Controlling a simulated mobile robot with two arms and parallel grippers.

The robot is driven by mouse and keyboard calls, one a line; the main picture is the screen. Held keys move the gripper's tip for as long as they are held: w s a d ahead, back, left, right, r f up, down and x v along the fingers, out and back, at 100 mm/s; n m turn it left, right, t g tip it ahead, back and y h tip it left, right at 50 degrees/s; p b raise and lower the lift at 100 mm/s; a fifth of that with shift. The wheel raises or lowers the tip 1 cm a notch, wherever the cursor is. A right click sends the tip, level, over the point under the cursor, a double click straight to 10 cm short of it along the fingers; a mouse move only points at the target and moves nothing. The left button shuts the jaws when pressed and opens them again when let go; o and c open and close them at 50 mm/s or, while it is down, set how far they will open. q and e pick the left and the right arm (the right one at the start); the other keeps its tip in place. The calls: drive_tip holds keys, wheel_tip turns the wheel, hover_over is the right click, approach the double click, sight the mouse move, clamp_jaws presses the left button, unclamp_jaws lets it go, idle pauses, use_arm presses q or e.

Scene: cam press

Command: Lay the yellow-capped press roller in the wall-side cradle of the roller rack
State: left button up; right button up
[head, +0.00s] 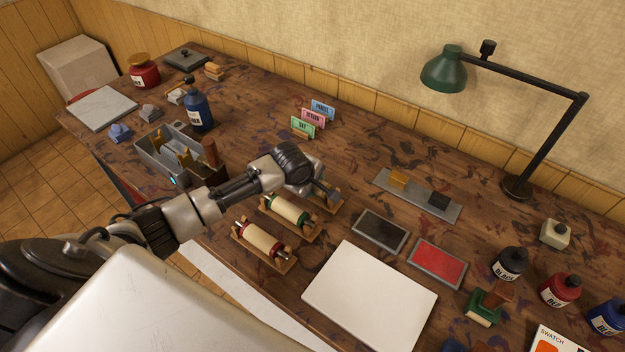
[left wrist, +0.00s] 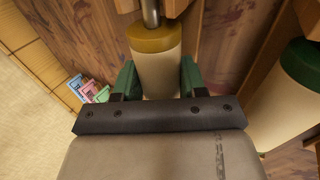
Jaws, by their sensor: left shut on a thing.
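The yellow-capped press roller (left wrist: 155,68) has a cream body, a mustard-yellow end cap and a metal axle. My left gripper (left wrist: 158,88) is shut on its body, with a green finger pad on either side. In the head view my left gripper (head: 316,190) is over the wall-side cradle (head: 329,204) and hides most of the roller. In the wrist view wooden parts of the cradle flank the axle; whether the roller rests on them I cannot tell. My right gripper is not in view.
The green-capped roller (head: 287,209) and red-capped roller (head: 260,241) lie in the other two cradles. Small upright cards (head: 312,118) stand toward the wall. A metal tray (head: 418,194), a dark pad (head: 381,230) and a white board (head: 370,296) lie to the right.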

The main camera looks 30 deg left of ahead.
use_arm(q)
drive_tip(key=o, duration=1.1)
drive_tip(key=shift+o, duration=0.9)
drive_tip(key=shift+s, duration=0.1)
drive_tip(key=v, duration=1)
drive_tip(key=shift+r+b, duration=0.4)
drive_tip(key=shift+s, duration=0.1)
